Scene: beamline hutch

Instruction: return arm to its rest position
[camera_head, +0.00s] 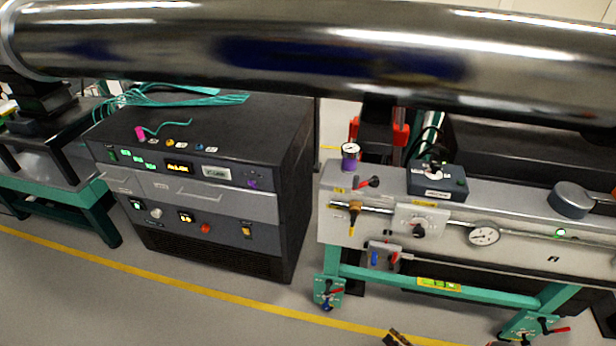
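No part of my arm can be made out with certainty in the head view, and my gripper is not in view. A small dark and brown piece (397,339) shows at the bottom edge, cut off by the frame. I cannot tell what it is.
A large glossy dark pipe (300,45) crosses the top. A black equipment cabinet (215,200) with teal cables (175,97) stands left. A grey bench unit (385,220) with gauges and valves stands right on a green frame (440,285). Grey floor with a yellow line (190,288) lies in front.

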